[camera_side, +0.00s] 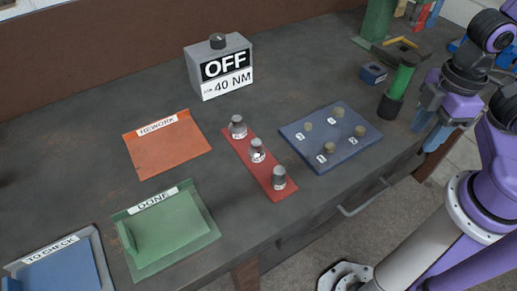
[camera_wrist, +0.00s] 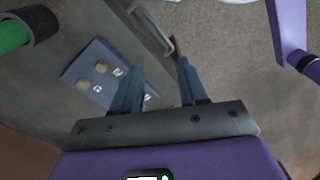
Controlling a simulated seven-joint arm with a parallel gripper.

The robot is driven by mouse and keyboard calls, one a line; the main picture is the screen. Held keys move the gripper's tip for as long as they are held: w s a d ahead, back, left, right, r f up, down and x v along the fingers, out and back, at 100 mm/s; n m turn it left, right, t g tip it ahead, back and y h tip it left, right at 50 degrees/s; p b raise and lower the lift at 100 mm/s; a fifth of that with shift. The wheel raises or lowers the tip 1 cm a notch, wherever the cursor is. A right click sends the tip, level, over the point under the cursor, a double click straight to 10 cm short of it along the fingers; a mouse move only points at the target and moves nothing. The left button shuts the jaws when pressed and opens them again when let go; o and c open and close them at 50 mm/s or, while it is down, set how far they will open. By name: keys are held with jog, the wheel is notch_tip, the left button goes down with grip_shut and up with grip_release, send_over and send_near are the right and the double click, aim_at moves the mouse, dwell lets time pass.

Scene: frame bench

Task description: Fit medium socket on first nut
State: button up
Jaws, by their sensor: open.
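Three grey metal sockets stand in a row on a red strip (camera_side: 268,178): a far one (camera_side: 238,127), a middle one (camera_side: 257,151) and a near one (camera_side: 279,178). Their size labels are too small to read. A blue plate (camera_side: 348,158) to the right carries several brass-coloured nuts, such as one nut (camera_side: 329,148), with small number tags I cannot read surely. The plate (camera_wrist: 78,72) is partly hidden by a finger in the wrist view. My gripper (camera_side: 432,128) is open and empty, right of the plate near the bench edge; its blue fingers (camera_wrist: 158,85) are apart in the wrist view.
A box reading OFF, 40 NM (camera_side: 222,70) stands behind. Orange REWORK (camera_side: 170,150), green DONE (camera_side: 165,230) and blue TO CHECK (camera_side: 65,272) trays lie left.

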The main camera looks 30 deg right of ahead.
jog(key=o, duration=0.6)
notch_tip(320, 180, up, 4)
jog(key=f+m, duration=0.1)
jog(key=m, duration=2.7)
send_over(256, 142)
jog(key=f, duration=1)
jog(key=shift+w+a+f, duration=0.2)
jog(key=shift+w+f, duration=0.05)
jog(key=shift+f, duration=0.15)
jog(key=shift+s+d+f, duration=0.1)
jog(key=shift+s+f, duration=0.05)
jog(key=shift+f, duration=1.2)
jog(key=shift+s+d+f, duration=0.1)
jog(key=shift+f, duration=1.2)
